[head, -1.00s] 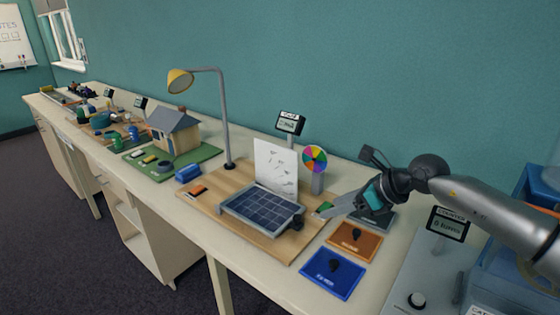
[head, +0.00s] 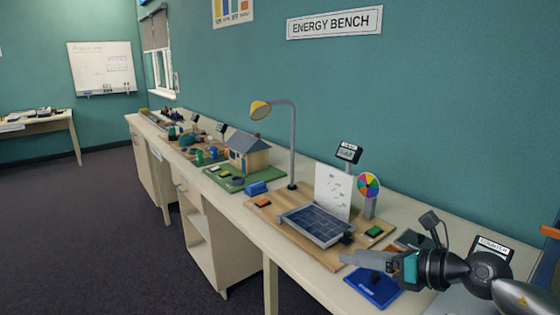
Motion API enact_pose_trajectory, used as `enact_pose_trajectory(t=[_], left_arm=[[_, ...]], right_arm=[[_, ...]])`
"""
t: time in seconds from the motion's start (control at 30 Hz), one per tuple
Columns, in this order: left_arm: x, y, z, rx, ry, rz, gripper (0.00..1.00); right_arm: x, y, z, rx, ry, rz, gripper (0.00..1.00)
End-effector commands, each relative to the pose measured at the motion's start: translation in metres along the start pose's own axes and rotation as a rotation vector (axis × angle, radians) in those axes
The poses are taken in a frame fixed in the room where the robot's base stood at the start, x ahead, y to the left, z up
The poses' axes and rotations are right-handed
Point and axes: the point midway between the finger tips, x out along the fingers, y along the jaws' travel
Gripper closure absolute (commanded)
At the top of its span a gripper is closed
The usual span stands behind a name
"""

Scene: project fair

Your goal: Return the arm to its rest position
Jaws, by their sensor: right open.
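My right arm comes in from the lower right. Its gripper (head: 364,261) is open over the front part of the bench, just right of the wooden board (head: 268,215) and above the blue tray (head: 372,290). No object shows between its fingers, which are seen nearly side-on. The gripper and wrist hide the orange tray area behind them. My left gripper does not show.
The long bench (head: 237,224) holds a solar panel (head: 317,224), a yellow lamp (head: 261,110), a colour wheel (head: 368,186), a small house model (head: 248,153) and a counter display (head: 492,249). Open floor (head: 90,240) lies left of the bench.

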Motion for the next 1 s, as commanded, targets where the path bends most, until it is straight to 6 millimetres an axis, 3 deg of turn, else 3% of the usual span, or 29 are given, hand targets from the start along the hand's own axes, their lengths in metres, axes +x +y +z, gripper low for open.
enact_pose_trajectory(t=[0.03,0.1,0.2,0.33,0.47,0.57,0.77,0.87,1.0], left_arm=[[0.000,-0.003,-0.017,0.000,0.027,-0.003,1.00],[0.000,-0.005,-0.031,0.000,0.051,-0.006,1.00],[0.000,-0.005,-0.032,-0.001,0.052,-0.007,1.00],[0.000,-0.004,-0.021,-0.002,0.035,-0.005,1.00],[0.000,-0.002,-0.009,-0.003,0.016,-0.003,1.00],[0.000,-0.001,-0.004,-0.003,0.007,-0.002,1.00],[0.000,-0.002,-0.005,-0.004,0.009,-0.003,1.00],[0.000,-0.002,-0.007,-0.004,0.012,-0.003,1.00],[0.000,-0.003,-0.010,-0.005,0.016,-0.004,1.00]], right_arm=[[0.007,0.016,0.003,0.069,-0.066,0.037,0.42],[0.013,0.035,0.013,0.188,-0.175,0.082,0.42],[0.014,0.056,0.028,0.404,-0.345,0.133,0.42],[0.004,0.061,0.039,0.737,-0.564,0.154,0.42],[-0.013,0.046,0.030,1.092,-0.751,0.116,0.42],[-0.028,0.029,0.006,1.373,-0.874,0.045,0.42],[-0.056,0.007,-0.082,1.930,-1.051,-0.207,0.42],[-0.070,0.013,-0.138,2.191,-1.099,-0.386,0.42],[-0.089,0.038,-0.209,2.483,-1.115,-0.655,0.42]])
